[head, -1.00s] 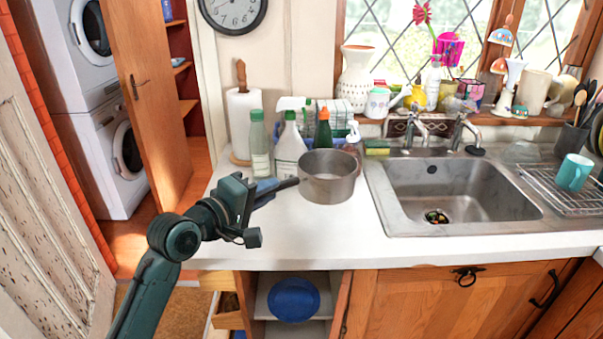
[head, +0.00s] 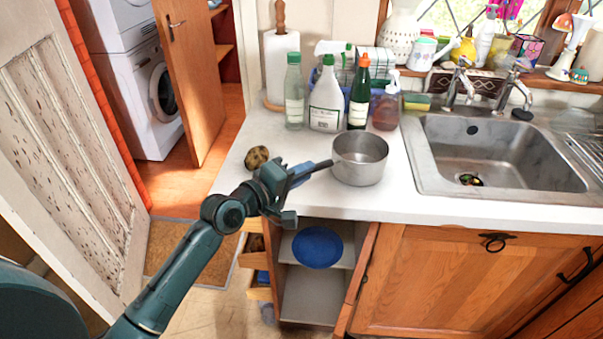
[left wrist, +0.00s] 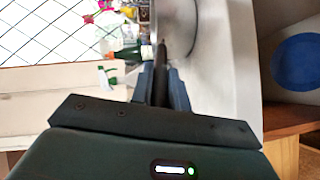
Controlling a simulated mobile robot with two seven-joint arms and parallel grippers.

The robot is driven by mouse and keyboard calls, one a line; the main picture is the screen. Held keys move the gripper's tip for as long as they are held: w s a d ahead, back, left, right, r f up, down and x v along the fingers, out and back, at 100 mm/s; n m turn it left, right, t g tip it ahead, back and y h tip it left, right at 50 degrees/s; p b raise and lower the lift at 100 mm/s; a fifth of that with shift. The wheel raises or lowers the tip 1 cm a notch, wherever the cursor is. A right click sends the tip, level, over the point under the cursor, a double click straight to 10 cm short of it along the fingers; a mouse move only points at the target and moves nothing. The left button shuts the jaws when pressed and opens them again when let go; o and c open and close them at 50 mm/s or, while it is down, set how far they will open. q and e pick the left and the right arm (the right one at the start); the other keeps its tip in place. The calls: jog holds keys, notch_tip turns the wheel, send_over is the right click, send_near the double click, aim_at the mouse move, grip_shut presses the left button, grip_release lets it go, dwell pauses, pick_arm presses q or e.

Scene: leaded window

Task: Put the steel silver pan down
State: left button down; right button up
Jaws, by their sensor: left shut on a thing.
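The steel silver pan (head: 360,160) is upright at the front of the white counter, left of the sink. Its dark handle (head: 318,168) points left toward my left gripper (head: 308,172). My left gripper is shut on the handle. In the left wrist view the handle (left wrist: 160,84) runs between the two fingers, and part of the pan (left wrist: 176,28) shows beyond them. The pan's base looks on or very close to the counter; I cannot tell which. My right gripper is not in view.
Several bottles (head: 326,101) stand behind the pan. The sink (head: 500,155) is to the right. A brown speckled round thing (head: 257,157) lies on the counter (head: 235,166) at left. Below, an open cupboard holds a blue plate (head: 317,246).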

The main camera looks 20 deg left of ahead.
pick_arm(q)
jog(key=shift+r, duration=0.15)
jog(key=c, duration=1.8)
grip_release()
jog(key=shift+f, duration=0.25)
jog(key=o, duration=0.4)
jog(key=shift+o, duration=0.2)
jog(key=shift+r, duration=0.1)
